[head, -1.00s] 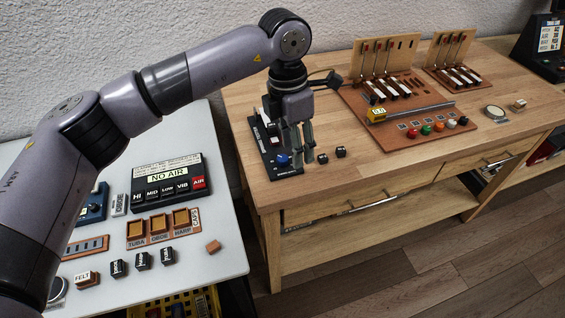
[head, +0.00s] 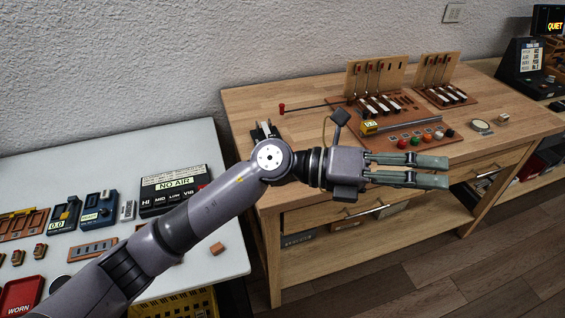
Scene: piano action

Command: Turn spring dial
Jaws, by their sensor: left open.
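My left gripper (head: 440,172) is open and empty, its fingers pointing right, in front of the wooden bench's board. No part is clearly readable as the spring dial. A black device (head: 262,131) at the bench's left end is mostly hidden behind my left arm; its blue knob does not show now. On the white table, a black unit with a 0.0 display (head: 63,215) and a blue unit (head: 97,210) stand at the left, apart from my gripper. My right gripper is out of view.
A red-handled rod (head: 282,108) lies behind my arm. A NO AIR panel (head: 175,188) stands on the white table (head: 225,255).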

